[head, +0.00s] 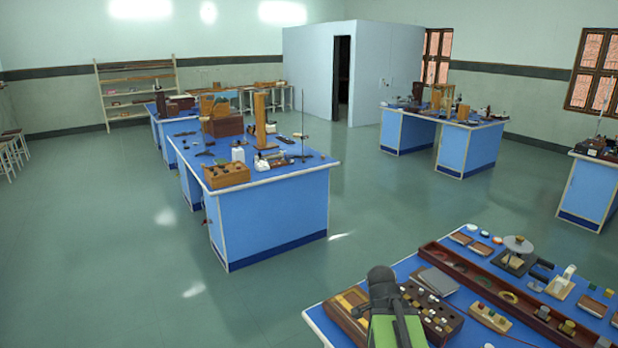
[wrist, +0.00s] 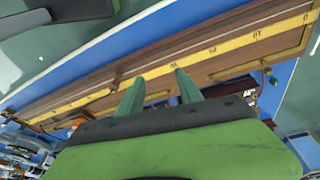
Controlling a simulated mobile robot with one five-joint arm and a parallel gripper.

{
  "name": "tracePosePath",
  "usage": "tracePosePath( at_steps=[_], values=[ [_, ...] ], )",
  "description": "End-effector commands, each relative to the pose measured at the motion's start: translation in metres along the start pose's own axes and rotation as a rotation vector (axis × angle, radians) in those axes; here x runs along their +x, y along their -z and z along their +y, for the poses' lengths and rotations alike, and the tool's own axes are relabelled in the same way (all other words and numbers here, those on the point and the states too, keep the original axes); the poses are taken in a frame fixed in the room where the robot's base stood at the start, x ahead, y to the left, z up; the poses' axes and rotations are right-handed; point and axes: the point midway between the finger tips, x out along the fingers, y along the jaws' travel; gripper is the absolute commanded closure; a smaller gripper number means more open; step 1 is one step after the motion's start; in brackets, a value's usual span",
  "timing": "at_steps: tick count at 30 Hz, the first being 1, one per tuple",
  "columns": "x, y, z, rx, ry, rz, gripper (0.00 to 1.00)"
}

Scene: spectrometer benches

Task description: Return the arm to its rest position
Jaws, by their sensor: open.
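My arm shows at the bottom of the head view, green and dark grey, reaching over the near blue bench (head: 316,316). In the wrist view my gripper (wrist: 160,92) has two green fingers spread apart with nothing between them. Beyond the fingers lies a long wooden board with a yellow measuring scale (wrist: 214,50). I cannot tell how far the fingertips are from the board. In the head view the fingers are not clearly visible.
The near bench holds a wooden box with knobs (head: 436,318), a grey book-like block (head: 437,281) and a long reddish-brown tray (head: 478,284). Another blue bench (head: 270,220) stands further back at the left, loaded with instruments. The green floor (head: 110,240) at the left is clear.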

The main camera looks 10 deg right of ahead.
Motion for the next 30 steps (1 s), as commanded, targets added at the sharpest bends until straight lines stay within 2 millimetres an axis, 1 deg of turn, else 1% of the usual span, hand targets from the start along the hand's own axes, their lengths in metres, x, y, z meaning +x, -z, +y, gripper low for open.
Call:
tracePosePath(
  at_steps=[1, 2, 3, 5, 6, 7, 9, 12, 15, 18, 21, 30],
  values=[
    [-0.005, -0.035, -0.015, -0.121, 0.02, -0.018, 0.57],
    [-0.008, -0.054, -0.023, -0.199, 0.032, -0.03, 0.57],
    [-0.013, -0.079, -0.031, -0.303, 0.048, -0.047, 0.57],
    [-0.02, -0.115, -0.041, -0.464, 0.072, -0.072, 0.57],
    [-0.024, -0.138, -0.045, -0.584, 0.089, -0.09, 0.57],
    [-0.027, -0.155, -0.047, -0.681, 0.103, -0.105, 0.57],
    [-0.032, -0.179, -0.048, -0.88, 0.135, -0.137, 0.57],
    [-0.035, -0.187, -0.045, -1.092, 0.175, -0.168, 0.57],
    [-0.036, -0.193, -0.044, -1.26, 0.205, -0.181, 0.57],
    [-0.036, -0.192, -0.043, -1.361, 0.217, -0.177, 0.57],
    [-0.035, -0.19, -0.043, -1.392, 0.22, -0.173, 0.57],
    [-0.035, -0.19, -0.043, -1.392, 0.219, -0.173, 0.57]
  ],
)
